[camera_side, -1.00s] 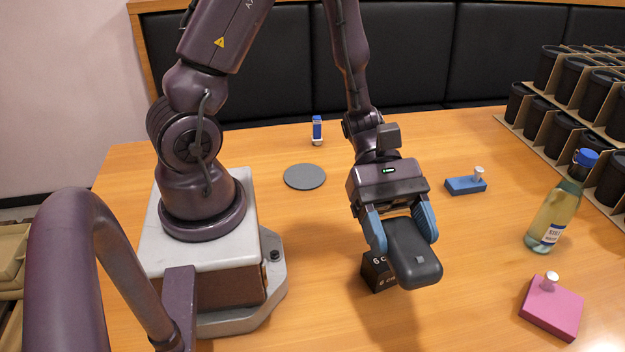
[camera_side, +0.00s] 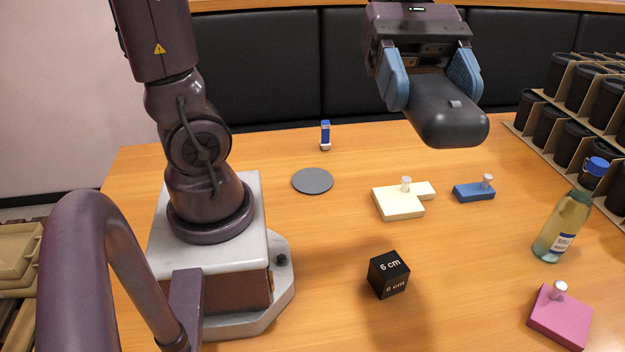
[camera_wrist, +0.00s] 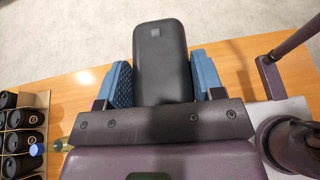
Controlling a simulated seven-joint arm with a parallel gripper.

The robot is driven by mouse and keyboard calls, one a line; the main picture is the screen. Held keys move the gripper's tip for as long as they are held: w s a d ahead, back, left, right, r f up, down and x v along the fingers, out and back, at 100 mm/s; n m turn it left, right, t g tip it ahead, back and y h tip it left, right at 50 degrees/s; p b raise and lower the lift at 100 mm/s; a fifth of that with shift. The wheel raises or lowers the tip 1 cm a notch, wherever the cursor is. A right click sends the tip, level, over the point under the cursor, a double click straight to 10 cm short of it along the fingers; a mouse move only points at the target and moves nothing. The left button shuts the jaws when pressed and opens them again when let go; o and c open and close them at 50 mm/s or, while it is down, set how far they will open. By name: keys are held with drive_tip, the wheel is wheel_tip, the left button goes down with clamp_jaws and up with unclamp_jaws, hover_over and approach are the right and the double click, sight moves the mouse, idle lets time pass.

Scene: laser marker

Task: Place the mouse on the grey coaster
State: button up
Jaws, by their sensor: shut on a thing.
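The black mouse (camera_side: 446,112) is held between the blue fingers of my gripper (camera_side: 432,84), high above the table in the side view. In the wrist view the mouse (camera_wrist: 162,62) shows between both fingers of my gripper (camera_wrist: 162,80), its small grey wheel near the far end. The grey coaster (camera_side: 312,181) is a flat round disc lying bare on the table, lower and to the left of my gripper in the side view. The coaster is not seen in the wrist view.
A black cube (camera_side: 389,274), a cream block (camera_side: 398,203), a blue block (camera_side: 474,192) and a pink block (camera_side: 560,316) lie on the table. A small blue-and-white item (camera_side: 325,136) stands behind the coaster. A bottle (camera_side: 563,215) and a crate of black cups (camera_side: 528,127) are at right.

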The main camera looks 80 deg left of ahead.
drive_tip(key=s+a+f+m+g+y, duration=0.3)
drive_tip(key=s+a+m+g+y, duration=0.25)
drive_tip(key=a+m, duration=0.2)
drive_tip(key=s+a+f+m+g+y, duration=0.3)
drive_tip(key=s+a+m+g+y, duration=0.25)
drive_tip(key=m+g, duration=0.2)
drive_tip(key=a+r+m+t+y, duration=0.2)
drive_tip(key=a+r+m+y, duration=0.1)
drive_tip(key=a+m+y, duration=0.35)
drive_tip(key=a+r+m+t+y, duration=0.2)
drive_tip(key=a+r+m+y, duration=0.3)
drive_tip(key=a, duration=0.3)
hover_over(319, 182)
drive_tip(key=shift+y, duration=0.25)
drive_tip(key=f, duration=3.5)
drive_tip(key=shift+s+d+f, duration=0.3)
drive_tip(key=shift+d+f, duration=0.1)
drive_tip(key=shift+w+a+f, duration=0.1)
drive_tip(key=shift+f, duration=0.05)
drive_tip(key=shift+w+a+f, duration=0.1)
drive_tip(key=shift+f, duration=0.85)
drive_tip(key=shift+w+a+f, duration=0.1)
drive_tip(key=shift+f, duration=0.8)
